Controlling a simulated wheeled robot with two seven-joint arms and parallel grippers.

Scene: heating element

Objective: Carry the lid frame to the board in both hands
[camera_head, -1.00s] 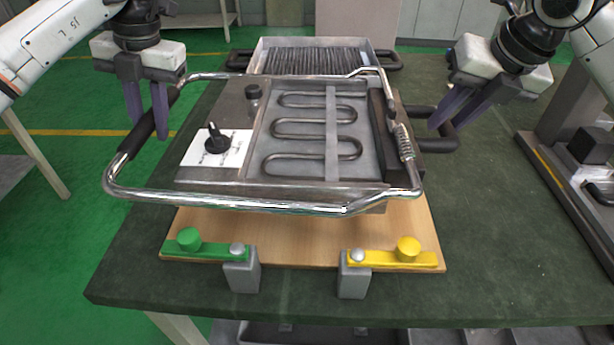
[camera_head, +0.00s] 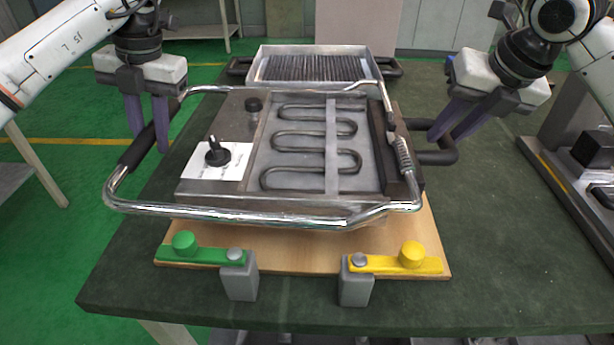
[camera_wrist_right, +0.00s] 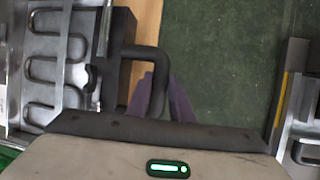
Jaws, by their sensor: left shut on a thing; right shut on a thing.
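The lid frame (camera_head: 240,213) is a bent chrome tube around a grey metal plate with a coiled heating element (camera_head: 310,150), a black knob on a white label and a spring at the right. In the head view it lies roughly level over the wooden board (camera_head: 300,250), covering the board's rear. Whether it touches the board cannot be told. My left gripper (camera_head: 150,130) is shut on its black left grip. My right gripper (camera_head: 453,125) is shut on its black right handle, also visible in the right wrist view (camera_wrist_right: 148,58).
A ribbed metal tray (camera_head: 315,50) stands behind the lid frame. Dark equipment (camera_head: 560,160) stands at right. The green tabletop between is clear.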

